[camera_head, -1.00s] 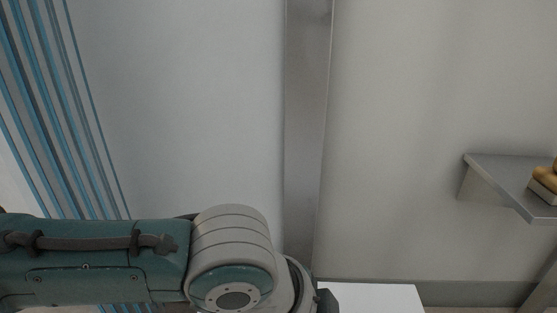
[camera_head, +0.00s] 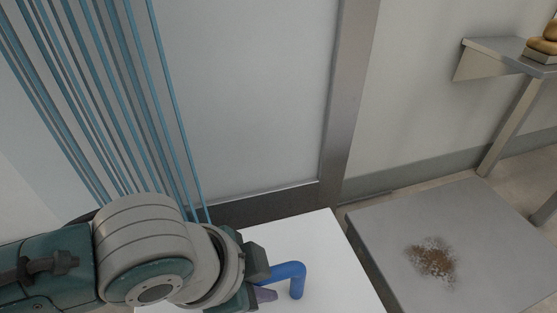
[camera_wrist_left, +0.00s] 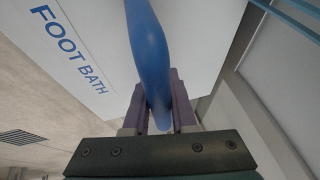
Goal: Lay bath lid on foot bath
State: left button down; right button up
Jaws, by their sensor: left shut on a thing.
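The white bath lid (camera_head: 325,245) is a flat panel at the bottom middle of the head view, with a bent blue handle (camera_head: 298,280) on it. My left gripper (camera_head: 268,280) is shut on the blue handle. In the left wrist view the handle (camera_wrist_left: 148,50) runs between the purple fingers of my left gripper (camera_wrist_left: 161,115). The white lid (camera_wrist_left: 195,35) fills the top there and bears the blue words "FOOT BATH". The lid's near edge is cut off in the head view. My right gripper is out of view.
A low grey slab (camera_head: 380,230) with a brown dirt patch (camera_head: 432,260) lies right of the lid; I cannot tell whether it is the foot bath. A metal shelf (camera_head: 500,50) holds tan objects (camera_head: 541,45) at the upper right. Blue strips (camera_head: 110,90) hang at left.

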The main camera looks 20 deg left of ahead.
pick_arm(q)
notch_tip(320, 180, down, 18)
jog(key=b, duration=1.3)
jog(key=shift+d+b, duration=0.2)
jog(key=shift+b, duration=0.1)
jog(key=shift+w+f, duration=0.1)
jog(key=shift+f+b, duration=0.35)
jog(key=shift+f, duration=0.15)
jog(key=c, duration=0.7)
grip_release()
jog(key=shift+c, duration=0.2)
